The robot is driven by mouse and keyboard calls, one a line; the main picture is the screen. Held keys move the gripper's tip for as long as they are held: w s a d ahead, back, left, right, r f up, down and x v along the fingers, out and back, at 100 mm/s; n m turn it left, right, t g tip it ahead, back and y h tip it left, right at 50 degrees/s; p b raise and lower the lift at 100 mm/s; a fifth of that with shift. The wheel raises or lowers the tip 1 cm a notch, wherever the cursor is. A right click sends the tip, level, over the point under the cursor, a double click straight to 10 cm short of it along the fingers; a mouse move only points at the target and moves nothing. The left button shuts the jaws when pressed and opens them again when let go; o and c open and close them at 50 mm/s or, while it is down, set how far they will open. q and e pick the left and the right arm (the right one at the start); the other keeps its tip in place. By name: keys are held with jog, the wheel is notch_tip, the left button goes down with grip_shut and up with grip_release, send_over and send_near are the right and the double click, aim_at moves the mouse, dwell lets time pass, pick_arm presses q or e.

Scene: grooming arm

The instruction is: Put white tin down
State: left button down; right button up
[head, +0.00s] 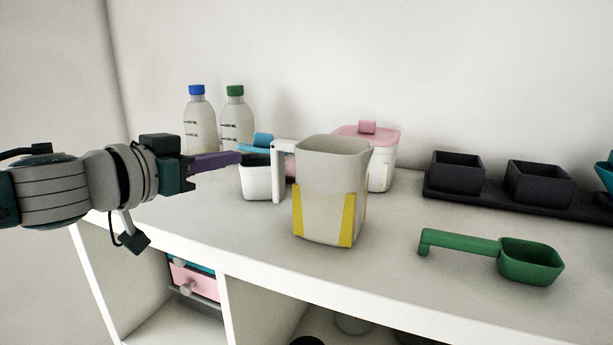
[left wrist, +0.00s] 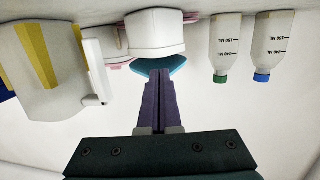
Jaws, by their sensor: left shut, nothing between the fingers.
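A small white tin (head: 262,183) stands upright on the white counter, partly behind the handle of a large jug. Its mouth looks dark, and a blue lid (head: 263,141) shows at its back rim. In the left wrist view, which is upside down, the white tin (left wrist: 155,32) is beyond my fingertips, with the blue lid (left wrist: 160,66) at its rim. My left gripper (head: 238,158) has its purple fingers shut and empty, just left of the tin and near rim height. The fingers also show in the left wrist view (left wrist: 160,75). My right gripper is out of view.
A white jug with yellow stripes (head: 325,190) stands in front of the tin. A pink-lidded container (head: 382,168) is behind the jug. Bottles with blue (head: 199,125) and green (head: 236,125) caps stand behind. A green scoop (head: 530,262) and dark tray (head: 470,198) are at right.

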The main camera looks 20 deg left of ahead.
pick_arm(q)
jog(key=c, duration=1)
grip_release()
jog(key=shift+c, duration=0.2)
